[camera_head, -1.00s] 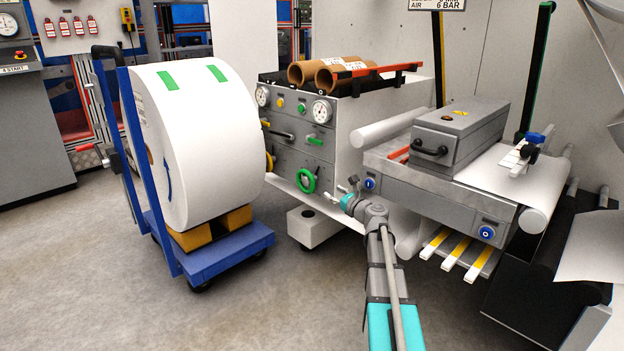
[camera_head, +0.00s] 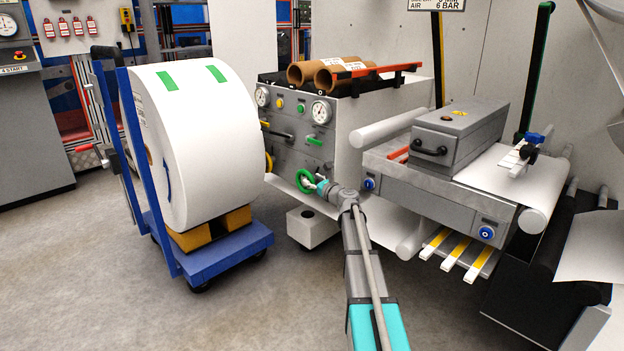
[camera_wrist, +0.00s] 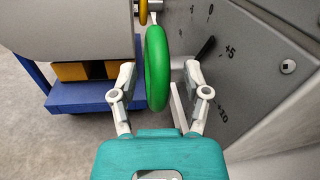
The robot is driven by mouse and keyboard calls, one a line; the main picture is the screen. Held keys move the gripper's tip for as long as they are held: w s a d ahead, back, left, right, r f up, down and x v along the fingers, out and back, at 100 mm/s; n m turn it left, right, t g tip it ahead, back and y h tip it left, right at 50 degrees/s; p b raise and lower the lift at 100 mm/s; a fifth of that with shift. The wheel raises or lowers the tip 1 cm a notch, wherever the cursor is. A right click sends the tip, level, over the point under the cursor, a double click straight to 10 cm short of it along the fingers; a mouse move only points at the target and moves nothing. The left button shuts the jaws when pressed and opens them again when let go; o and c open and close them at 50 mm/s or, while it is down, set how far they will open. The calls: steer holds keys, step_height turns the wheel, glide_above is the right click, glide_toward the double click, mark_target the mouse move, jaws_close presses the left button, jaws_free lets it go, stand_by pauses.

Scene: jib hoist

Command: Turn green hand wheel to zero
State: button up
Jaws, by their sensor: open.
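The green hand wheel (camera_head: 304,181) is on the lower front of the grey machine cabinet. In the wrist view the wheel (camera_wrist: 157,68) is seen nearly edge-on. My gripper (camera_wrist: 158,75) is open, with one finger on each side of the wheel's rim and gaps visible. In the head view my gripper (camera_head: 321,187) is at the wheel's right side and hides part of it. A dark pointer (camera_wrist: 205,49) and printed marks 0, +5 and +10 show on the panel to the right. The pointer lies between 0 and +5.
A blue cart (camera_head: 212,255) with a big white roll (camera_head: 210,130) stands left of the wheel. A yellow wheel (camera_wrist: 143,12) is just beyond the green one. The grey panel (camera_wrist: 262,75) is close on the gripper's right. Open floor lies in front.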

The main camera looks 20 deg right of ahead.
steer(key=shift+x, duration=1)
jaws_close()
